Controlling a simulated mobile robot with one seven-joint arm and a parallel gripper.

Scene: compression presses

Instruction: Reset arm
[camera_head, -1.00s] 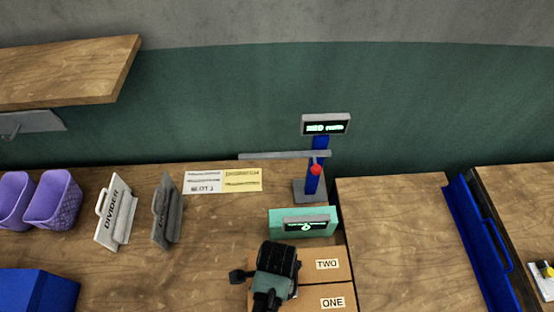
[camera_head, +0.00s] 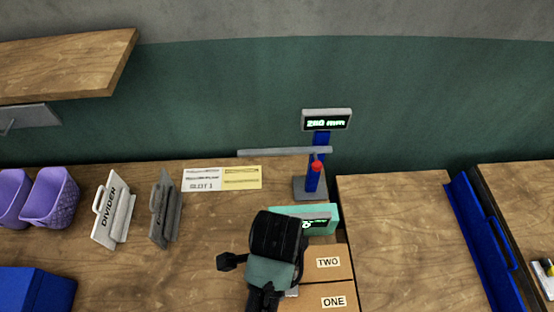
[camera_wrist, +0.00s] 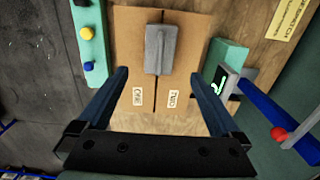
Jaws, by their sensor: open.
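My gripper (camera_wrist: 160,78) is open, with its two dark fingers spread wide and nothing between them. In the head view my wrist (camera_head: 274,238) hangs over the cardboard boxes at the table's right end, and the fingers are hidden. The wrist view shows two cardboard boxes side by side, labelled ONE (camera_wrist: 132,70) and TWO (camera_wrist: 183,75). A grey block with a raised bar (camera_wrist: 160,50) rests across the seam between them, apart from my fingers.
A teal scale (camera_head: 325,215) and a blue post with red knob (camera_head: 314,178) stand close behind the boxes. Two dividers (camera_head: 112,215) (camera_head: 163,213), purple baskets (camera_head: 52,200) and a blue bin (camera_head: 40,290) lie left. The right table (camera_head: 400,230) is largely clear.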

